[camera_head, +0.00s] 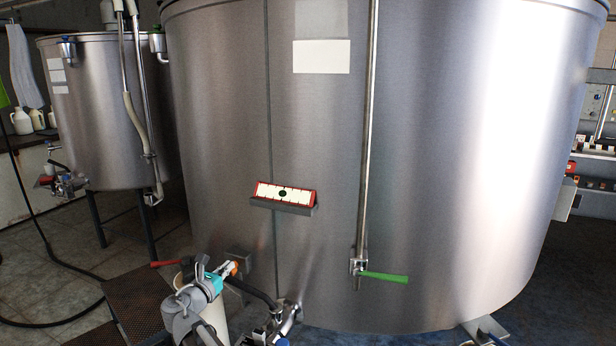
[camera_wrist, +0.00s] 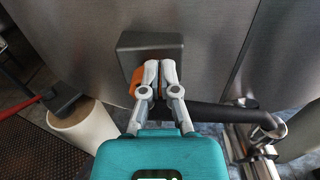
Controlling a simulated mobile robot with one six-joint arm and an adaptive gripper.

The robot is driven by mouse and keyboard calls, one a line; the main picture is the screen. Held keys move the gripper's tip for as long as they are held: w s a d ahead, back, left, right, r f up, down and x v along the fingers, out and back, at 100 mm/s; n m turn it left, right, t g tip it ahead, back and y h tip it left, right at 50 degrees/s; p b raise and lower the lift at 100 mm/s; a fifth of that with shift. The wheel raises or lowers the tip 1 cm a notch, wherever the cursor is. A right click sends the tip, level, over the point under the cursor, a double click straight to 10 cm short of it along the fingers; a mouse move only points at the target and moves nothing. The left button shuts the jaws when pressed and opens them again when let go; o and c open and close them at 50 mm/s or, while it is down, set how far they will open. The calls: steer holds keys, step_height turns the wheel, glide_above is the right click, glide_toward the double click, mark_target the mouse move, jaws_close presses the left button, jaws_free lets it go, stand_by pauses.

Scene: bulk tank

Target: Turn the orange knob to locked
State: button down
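The orange knob (camera_wrist: 137,80) sits on a dark grey box (camera_wrist: 150,48) on the tank wall, in the wrist view. My gripper (camera_wrist: 160,68) is at the knob, its two fingers close together with a narrow gap. Orange shows beside the left finger and a little between the fingers. The fingers hide much of the knob, and its setting cannot be read. In the head view my gripper (camera_head: 229,270) reaches the knob (camera_head: 234,267), low on the front of the large steel tank (camera_head: 460,150).
A pale cylinder (camera_wrist: 85,130) stands left of my gripper, with a red-handled tool (camera_wrist: 50,98) by it. A black hose and metal valve (camera_wrist: 250,125) are close on the right. A green-handled valve (camera_head: 383,277) hangs farther right. A brown step (camera_head: 140,300) stands left.

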steer(key=shift+d+r+p, duration=0.15)
steer(key=shift+r+p, duration=0.15)
steer(key=shift+p, duration=0.1)
steer(key=shift+s, duration=0.2)
stand_by(0.4)
steer(key=shift+v, duration=2.9)
steer(key=shift+w, duration=0.1)
steer(key=shift+a, duration=1.45)
steer(key=shift+x, duration=3.4)
